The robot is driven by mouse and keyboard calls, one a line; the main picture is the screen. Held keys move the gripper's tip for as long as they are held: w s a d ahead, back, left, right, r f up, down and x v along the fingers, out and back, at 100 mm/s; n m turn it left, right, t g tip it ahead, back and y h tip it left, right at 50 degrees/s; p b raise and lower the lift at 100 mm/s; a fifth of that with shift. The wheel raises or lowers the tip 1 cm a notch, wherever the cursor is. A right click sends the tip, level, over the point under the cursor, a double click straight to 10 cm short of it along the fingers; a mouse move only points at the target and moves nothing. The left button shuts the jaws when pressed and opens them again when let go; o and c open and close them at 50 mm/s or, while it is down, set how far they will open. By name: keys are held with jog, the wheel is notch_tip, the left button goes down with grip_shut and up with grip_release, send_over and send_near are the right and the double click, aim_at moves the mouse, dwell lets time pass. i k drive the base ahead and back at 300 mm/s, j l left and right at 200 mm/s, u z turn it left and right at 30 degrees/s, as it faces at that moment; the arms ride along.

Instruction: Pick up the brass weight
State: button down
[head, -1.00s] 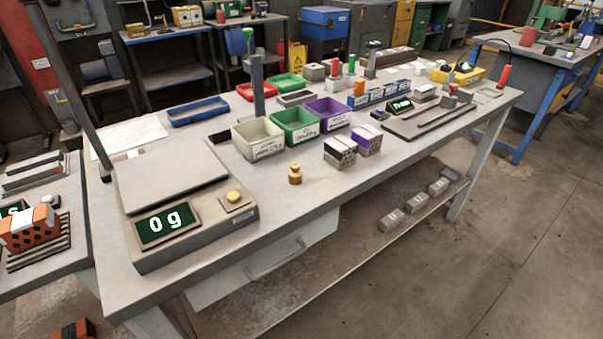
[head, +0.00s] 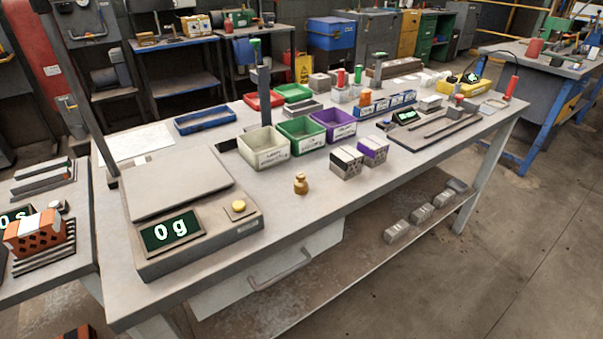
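The brass weight (head: 301,184) is a small golden piece with a knob on top. It stands upright on the grey workbench (head: 290,220), near the front edge, in the head view. It is to the right of the scale and in front of the white bin. Nothing touches it. My gripper does not show in the head view.
A scale (head: 180,187) reading 0 g stands left of the weight. White (head: 264,147), green (head: 301,137) and purple (head: 333,125) bins stand behind it. The bench around the weight is clear.

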aim_at(300, 183)
jog(key=i+l+u, duration=0.1)
jog(key=l, duration=0.3)
jog(key=i+l, duration=0.15)
jog(key=l, duration=0.25)
jog(key=i+l+u, duration=0.15)
jog(key=l, duration=0.25)
jog(key=i+l+u, duration=0.1)
jog(key=l, duration=0.35)
jog(key=i+u, duration=0.15)
jog(key=u, duration=1.6)
jog(key=i+l+u, duration=0.1)
jog(key=i+l, duration=0.2)
